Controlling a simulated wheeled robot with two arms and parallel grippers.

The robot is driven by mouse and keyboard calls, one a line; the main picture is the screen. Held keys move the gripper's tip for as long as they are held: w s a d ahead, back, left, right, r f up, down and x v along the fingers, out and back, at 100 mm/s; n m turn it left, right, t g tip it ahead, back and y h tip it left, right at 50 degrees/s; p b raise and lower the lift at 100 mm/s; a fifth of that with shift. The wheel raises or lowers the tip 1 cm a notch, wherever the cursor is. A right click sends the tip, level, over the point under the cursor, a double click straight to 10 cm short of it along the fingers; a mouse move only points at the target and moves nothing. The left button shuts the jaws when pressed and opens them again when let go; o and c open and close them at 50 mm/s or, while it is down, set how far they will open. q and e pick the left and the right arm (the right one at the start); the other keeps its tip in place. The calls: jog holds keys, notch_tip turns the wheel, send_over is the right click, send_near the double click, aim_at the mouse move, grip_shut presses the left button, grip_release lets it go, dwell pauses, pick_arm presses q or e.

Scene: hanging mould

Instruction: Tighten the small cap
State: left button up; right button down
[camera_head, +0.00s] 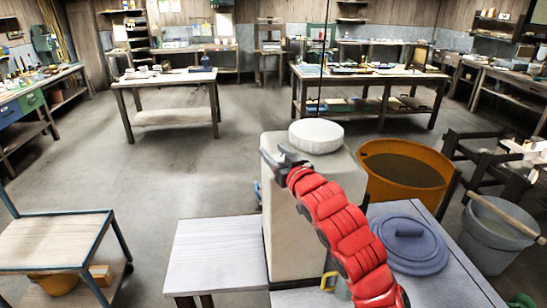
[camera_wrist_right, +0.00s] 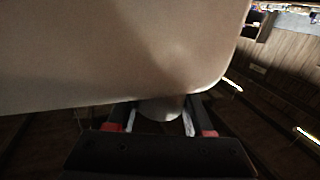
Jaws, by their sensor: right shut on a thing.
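The pale beige mould (camera_head: 290,235) stands upright in the middle of the head view, with a large white round cap (camera_head: 316,135) on its top. A thin dark line runs up above it. My right gripper (camera_head: 284,160) is at the mould's upper part in the head view. In the right wrist view, my right gripper (camera_wrist_right: 162,125) is shut on the small cap (camera_wrist_right: 161,108), a short pale round piece at the mould's surface (camera_wrist_right: 120,50). The small cap is hidden in the head view. My left gripper is not in view.
A pale table (camera_head: 215,258) stands at the mould's lower left. A blue-grey round lid (camera_head: 410,245) lies on a surface at right. An orange tub (camera_head: 405,175) and a grey bucket (camera_head: 490,235) stand further right. A cart (camera_head: 55,240) is at left. Open floor lies behind.

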jog(key=m+h+b, duration=0.2)
jog(key=b, duration=0.1)
jog(key=m+h+b, duration=0.1)
jog(key=h+b, duration=0.2)
jog(key=d+m+t+h+b, duration=0.1)
jog(key=m+h+b, duration=0.1)
jog(key=h+b, duration=0.1)
jog(key=shift+f+m, duration=0.3)
jog(key=shift+f, duration=0.05)
jog(key=shift+d+m+h+b, duration=0.1)
jog(key=shift+m+h+b, duration=0.3)
jog(key=shift+h, duration=0.5)
jog(key=shift+d+r+m+h, duration=0.1)
jog(key=shift+m+h, duration=0.3)
jog(key=shift+h, duration=0.2)
jog(key=m+h, duration=0.1)
jog(key=g+h, duration=0.1)
jog(key=shift+d+r+m+g+h, duration=0.15)
jog(key=shift+d+m+g+h, duration=0.15)
jog(key=shift+m, duration=0.1)
jog(key=shift+s+r+m+h, duration=0.15)
jog(key=shift+m+h, duration=0.15)
jog(key=shift+h, duration=0.2)
jog(key=shift+s+d+m+g+h+p, duration=0.1)
jog(key=shift+d+m+g+h+p, duration=0.2)
jog(key=shift+m+g+h, duration=0.6)
jog(key=shift+s+d+m+g+h+p, duration=0.1)
jog(key=shift+d+m+g+h+p, duration=0.2)
jog(key=shift+m+g+h, duration=0.6)
jog(key=shift+h, duration=0.4)
